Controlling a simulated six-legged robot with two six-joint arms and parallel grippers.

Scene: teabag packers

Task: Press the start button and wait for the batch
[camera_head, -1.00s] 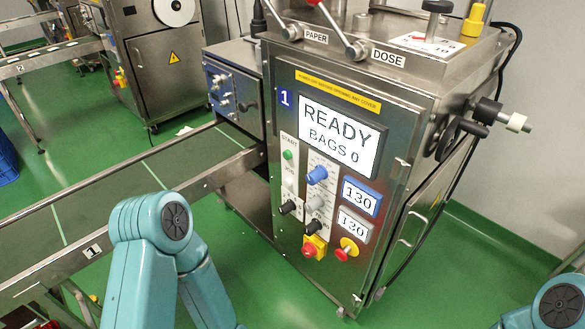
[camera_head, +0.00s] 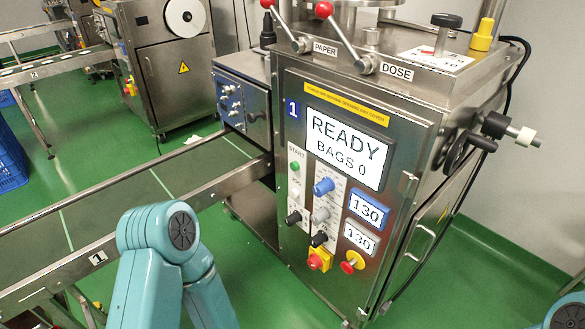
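The green start button (camera_head: 295,167) sits below the word START on the front panel of machine 1. The machine's display (camera_head: 346,148) reads READY and BAGS 0. My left arm (camera_head: 160,255) shows as teal links at the lower left, in front of the conveyor and apart from the panel. A small part of my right arm (camera_head: 568,312) shows at the lower right corner. Neither gripper is in the picture. Nothing covers the start button.
Two readouts (camera_head: 366,210) show 130. The conveyor (camera_head: 120,205) runs left. PAPER and DOSE levers (camera_head: 366,63) stand on top.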

